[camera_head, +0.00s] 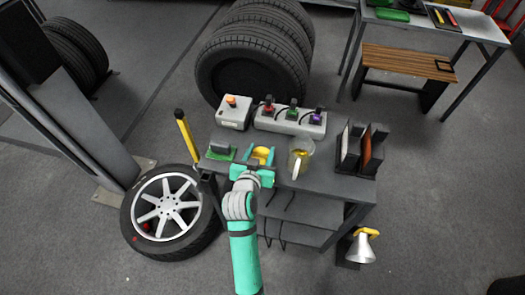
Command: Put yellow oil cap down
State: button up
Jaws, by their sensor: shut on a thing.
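The yellow oil cap (261,155) shows at the end of my gripper (261,160), over the left-middle part of the grey cart top. My gripper is shut on the cap, with its teal fingers on either side. The hand hides part of the cap, and I cannot tell whether the cap touches the cart top (338,186).
On the cart stand a grey box with an orange button (233,112), a switch block (290,118), a clear jug (301,156), a green-based block (221,150) and upright binders (361,149). A metal funnel (360,247) hangs at lower right.

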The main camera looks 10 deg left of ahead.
jog(key=o, duration=1.1)
jog(key=shift+f, duration=0.1)
jog(key=shift+s+r, duration=0.25)
jog(key=v, duration=1.1)
jog(key=s+d+f+n+y, duration=0.1)
jog(key=s+d+f, duration=0.25)
jog(key=s, duration=0.25)
jog(key=s+d+f, duration=0.3)
jog(key=s+f, duration=0.1)
jog(key=s, duration=0.3)
jog(key=shift+m+t+h, duration=0.5)
jog(key=shift+t+h, duration=0.1)
jog(key=shift+t, duration=0.3)
jog(key=s+d+r, duration=0.1)
jog(key=s+d, duration=0.1)
jog(key=s, duration=0.2)
jog(key=s+d, duration=0.2)
jog(key=s, duration=0.3)
jog(key=s+d+r, duration=0.1)
jog(key=s+d, duration=0.1)
jog(key=s, duration=0.3)
jog(key=shift+s+r, duration=0.1)
jog(key=shift+r, duration=0.2)
